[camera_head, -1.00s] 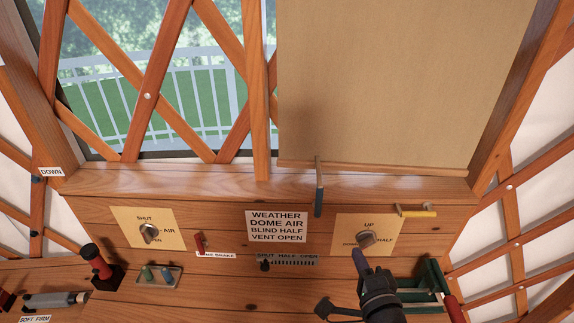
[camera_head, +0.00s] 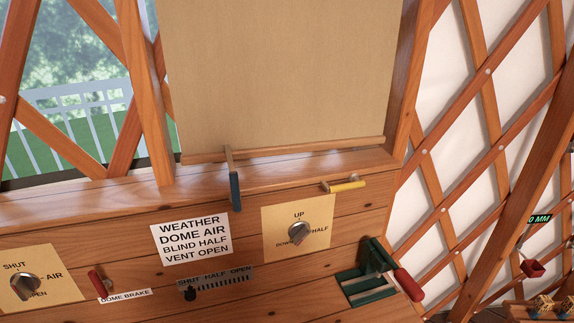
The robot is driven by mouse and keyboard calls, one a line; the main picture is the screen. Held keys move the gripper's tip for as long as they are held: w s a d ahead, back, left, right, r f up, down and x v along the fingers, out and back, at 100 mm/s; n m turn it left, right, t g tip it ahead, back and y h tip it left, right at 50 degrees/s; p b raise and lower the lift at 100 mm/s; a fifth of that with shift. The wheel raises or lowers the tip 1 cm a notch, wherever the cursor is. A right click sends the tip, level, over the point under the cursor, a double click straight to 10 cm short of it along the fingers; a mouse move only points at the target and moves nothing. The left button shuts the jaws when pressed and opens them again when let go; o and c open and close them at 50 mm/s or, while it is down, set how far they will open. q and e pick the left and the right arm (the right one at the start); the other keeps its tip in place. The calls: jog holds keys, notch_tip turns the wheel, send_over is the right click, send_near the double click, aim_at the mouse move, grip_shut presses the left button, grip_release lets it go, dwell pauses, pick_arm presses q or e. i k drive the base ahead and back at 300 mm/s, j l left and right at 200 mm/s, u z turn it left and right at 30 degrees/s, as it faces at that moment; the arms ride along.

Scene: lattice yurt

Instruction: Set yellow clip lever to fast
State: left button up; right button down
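A small lever with a yellow grip (camera_head: 347,186) sticks out from the wooden panel just below the sill, above the right corner of a yellow dial card (camera_head: 270,250). Neither of my grippers is in view.
The card holds a grey knob (camera_head: 299,232) marked UP, HALF and DOWN. A blue-tipped lever (camera_head: 235,190) hangs before the blind (camera_head: 285,75). A green bracket with a red handle (camera_head: 408,284) juts out at lower right. A weather sign (camera_head: 191,239) is on the panel.

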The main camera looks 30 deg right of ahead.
aim_at(347, 187)
jog(key=z, duration=1.4)
